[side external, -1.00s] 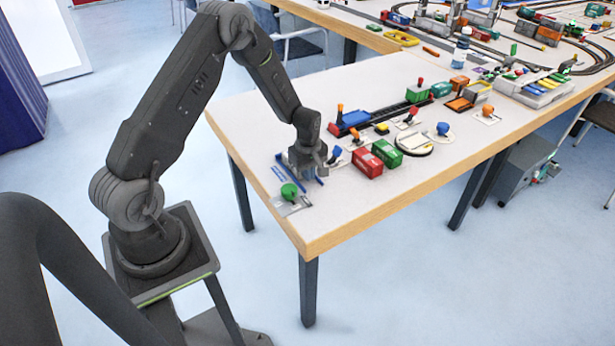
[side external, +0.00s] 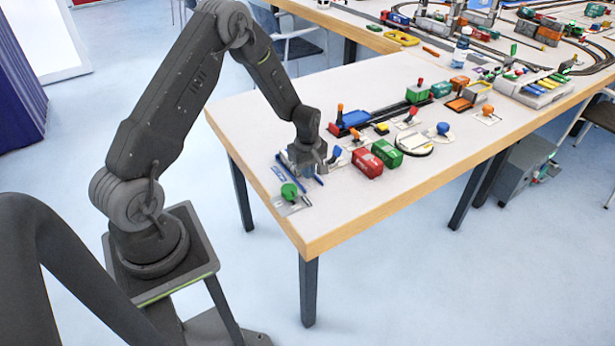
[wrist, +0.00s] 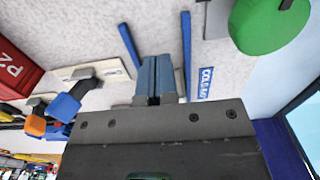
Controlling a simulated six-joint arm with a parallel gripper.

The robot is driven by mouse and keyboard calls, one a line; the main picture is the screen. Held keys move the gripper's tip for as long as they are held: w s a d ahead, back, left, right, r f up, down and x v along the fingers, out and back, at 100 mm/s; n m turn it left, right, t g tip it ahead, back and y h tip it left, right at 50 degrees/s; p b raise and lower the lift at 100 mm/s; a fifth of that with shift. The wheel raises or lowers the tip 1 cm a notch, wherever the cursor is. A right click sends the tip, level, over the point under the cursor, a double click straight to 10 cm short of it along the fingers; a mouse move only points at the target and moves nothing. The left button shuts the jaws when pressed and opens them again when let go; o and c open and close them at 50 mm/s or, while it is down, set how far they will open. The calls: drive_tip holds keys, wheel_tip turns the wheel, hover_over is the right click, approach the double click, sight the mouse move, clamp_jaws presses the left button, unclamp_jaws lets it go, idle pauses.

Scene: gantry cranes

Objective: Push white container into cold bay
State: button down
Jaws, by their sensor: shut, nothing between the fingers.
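The cold bay is marked by two blue rails on the white table; one rail (wrist: 186,45) and the other (wrist: 130,48) show in the wrist view, with a blue "COLD BAY" label (wrist: 206,82) beside them. My gripper (wrist: 154,62) is shut and empty, low over the bay with its fingertips between the rails. In the side view my gripper (side external: 307,168) covers much of the bay. I cannot make out the white container in the bay. A pale block (side external: 413,140) sits on a round plate farther right; I cannot tell whether it is the container.
A green knob (side external: 289,190) stands near the table's front left corner, close to the bay. A blue lever (side external: 335,153), a red container (side external: 367,162) and a green container (side external: 386,153) stand right of my gripper. The table's left end (side external: 245,120) is bare.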

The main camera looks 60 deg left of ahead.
wheel_tip(320, 180, up, 6)
drive_tip(key=shift+r, duration=0.2)
idle(0.3)
drive_tip(key=s+d+r+m+t, duration=0.1)
drive_tip(key=s+d+r+m, duration=0.3)
drive_tip(key=r, duration=0.5)
drive_tip(key=s+d+r+m+t, duration=0.2)
drive_tip(key=d+r+m, duration=0.2)
drive_tip(key=d+r, duration=0.3)
drive_tip(key=s+d+r+m+t, duration=0.1)
drive_tip(key=s+d+r+m, duration=0.2)
drive_tip(key=s, duration=0.5)
drive_tip(key=s+d+r+m+t, duration=0.1)
drive_tip(key=s+d+r+m, duration=0.3)
drive_tip(key=s+r+m, duration=0.2)
drive_tip(key=shift+s+d+m+t, duration=0.15)
drive_tip(key=shift+s+m+t, duration=0.25)
drive_tip(key=shift+s, duration=0.45)
